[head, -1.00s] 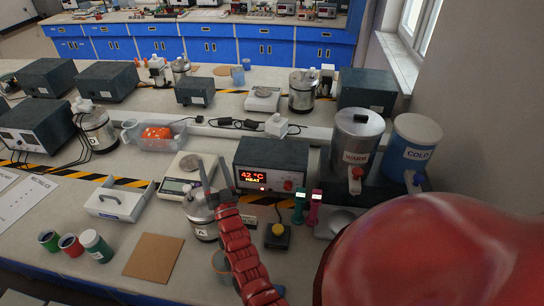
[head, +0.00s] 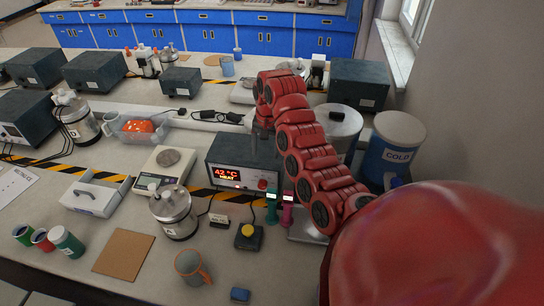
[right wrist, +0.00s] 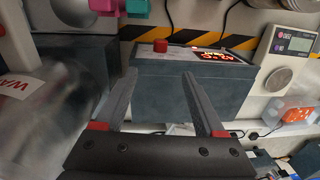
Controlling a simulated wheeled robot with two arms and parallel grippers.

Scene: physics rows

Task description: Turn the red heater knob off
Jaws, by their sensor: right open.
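The heater is a dark grey box (head: 228,155) with a lit display reading 42 °C and HEAT. Its red knob (head: 262,184) is on the front panel, right of the display. My right gripper (head: 267,148) points down over the top of the box, its fingers partly hard to make out against the dark casing. In the right wrist view, the two fingers (right wrist: 158,75) are spread and empty over the box's top. The red knob (right wrist: 161,46) shows beyond and between the fingertips, apart from them. My left gripper is not in view.
A green (head: 272,207) and a pink (head: 288,210) tap-like piece stand close to the heater's front right. A metal pot (head: 340,120) and a blue COLD container (head: 392,150) stand to the right. A yellow-button box (head: 247,237) and lidded metal jar (head: 172,212) stand in front.

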